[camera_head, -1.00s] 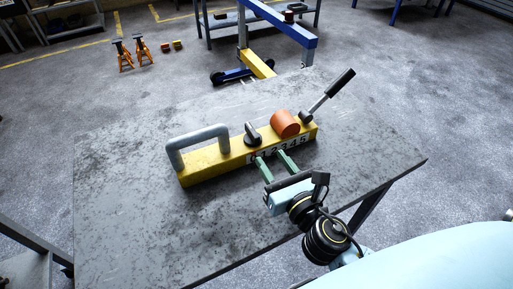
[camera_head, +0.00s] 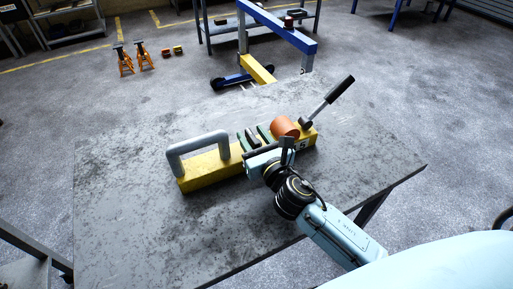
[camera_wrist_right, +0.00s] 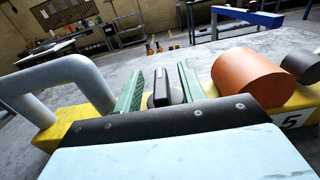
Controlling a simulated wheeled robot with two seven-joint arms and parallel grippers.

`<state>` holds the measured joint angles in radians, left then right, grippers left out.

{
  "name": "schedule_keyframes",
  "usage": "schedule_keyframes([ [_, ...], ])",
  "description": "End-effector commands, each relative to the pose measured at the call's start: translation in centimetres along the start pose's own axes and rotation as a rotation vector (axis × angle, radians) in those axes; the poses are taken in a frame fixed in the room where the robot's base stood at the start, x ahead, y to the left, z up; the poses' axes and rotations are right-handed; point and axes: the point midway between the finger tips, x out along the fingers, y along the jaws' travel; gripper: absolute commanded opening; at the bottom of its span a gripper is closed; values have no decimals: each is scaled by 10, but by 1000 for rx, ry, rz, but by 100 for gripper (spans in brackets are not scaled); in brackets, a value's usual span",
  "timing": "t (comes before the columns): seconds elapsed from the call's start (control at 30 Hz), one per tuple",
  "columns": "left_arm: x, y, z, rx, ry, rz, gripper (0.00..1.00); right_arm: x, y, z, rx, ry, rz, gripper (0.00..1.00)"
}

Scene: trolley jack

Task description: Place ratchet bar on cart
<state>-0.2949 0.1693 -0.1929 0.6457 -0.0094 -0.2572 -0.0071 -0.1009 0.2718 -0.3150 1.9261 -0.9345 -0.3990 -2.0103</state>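A long yellow bar (camera_head: 213,168) lies on the grey table. It carries a grey loop handle (camera_head: 197,137) at the left, a dark knob (camera_head: 252,137), an orange cylinder (camera_head: 285,127) and a black-gripped lever (camera_head: 330,98) at the right. My right gripper (camera_head: 253,137) is open, its green fingers on either side of the knob. In the right wrist view the knob (camera_wrist_right: 166,88) stands between the fingers, with a gap at its left side; contact at the right is unclear. My left gripper is out of view. I cannot tell which thing is the cart.
The worn table (camera_head: 130,200) is bare around the bar. Behind it stands a blue and yellow wheeled frame (camera_head: 258,68). Orange jack stands (camera_head: 134,58) are on the floor at the back left. A grey metal frame (camera_head: 35,245) is at the lower left.

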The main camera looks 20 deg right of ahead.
Motion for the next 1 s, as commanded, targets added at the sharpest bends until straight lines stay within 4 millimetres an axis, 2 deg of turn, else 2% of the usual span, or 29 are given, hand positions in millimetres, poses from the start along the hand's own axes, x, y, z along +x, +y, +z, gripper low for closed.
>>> schedule_keyframes([
  [0.03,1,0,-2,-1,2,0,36,8,0,0,0,-1,0,40],
  [0.17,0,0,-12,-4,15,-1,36,20,0,-1,1,0,0,40],
  [0.43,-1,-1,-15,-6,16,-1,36,23,0,0,0,1,0,40],
  [0.73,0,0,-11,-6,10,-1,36,22,0,0,0,1,0,2],
  [1.0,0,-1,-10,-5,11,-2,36,22,0,0,0,1,1,0],
])
